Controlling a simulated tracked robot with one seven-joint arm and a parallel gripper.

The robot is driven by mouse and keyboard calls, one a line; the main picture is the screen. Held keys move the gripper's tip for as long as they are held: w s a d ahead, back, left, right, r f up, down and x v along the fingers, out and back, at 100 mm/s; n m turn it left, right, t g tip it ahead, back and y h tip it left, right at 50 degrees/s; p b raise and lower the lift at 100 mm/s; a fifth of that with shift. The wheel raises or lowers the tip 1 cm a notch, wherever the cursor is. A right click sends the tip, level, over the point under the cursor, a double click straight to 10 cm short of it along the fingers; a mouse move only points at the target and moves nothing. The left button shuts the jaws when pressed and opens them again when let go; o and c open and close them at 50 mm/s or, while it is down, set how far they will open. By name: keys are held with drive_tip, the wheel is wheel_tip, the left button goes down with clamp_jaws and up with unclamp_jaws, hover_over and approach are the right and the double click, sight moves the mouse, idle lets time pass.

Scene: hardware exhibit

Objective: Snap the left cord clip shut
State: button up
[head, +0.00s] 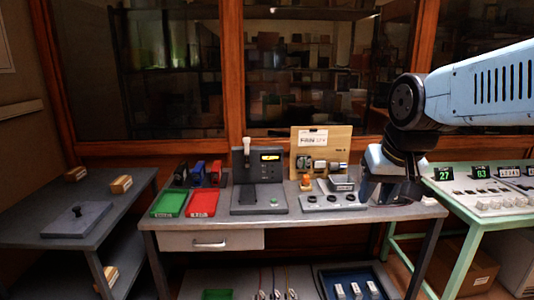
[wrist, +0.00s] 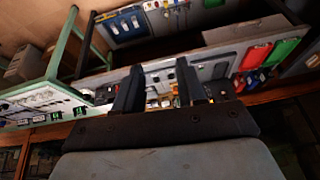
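Several thin cords with pale fittings, which look like the cord clips, sit on the lower shelf under the bench. The leftmost pale fitting (head: 262,294) is at the bottom edge of the head view, and I cannot tell if it is open or shut. The fittings also show small at the top of the wrist view (wrist: 166,6), where the picture is upside down. My gripper (head: 388,195) is above the right end of the bench top, well above and to the right of the cords. In the wrist view its two dark fingers (wrist: 158,88) are apart with nothing held between them.
A blue tray (head: 325,284) with white pieces is right of the cords. A green-framed table (head: 470,220) stands right.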

drive_tip(key=shift+t, duration=0.5)
drive_tip(key=s, duration=0.1)
drive_tip(key=s+d, duration=0.1)
drive_tip(key=s, duration=0.3)
drive_tip(key=shift+s+d+r, duration=0.1)
drive_tip(key=shift+s+d, duration=0.15)
drive_tip(key=shift+d, duration=0.15)
clamp_jaws()
idle(0.8)
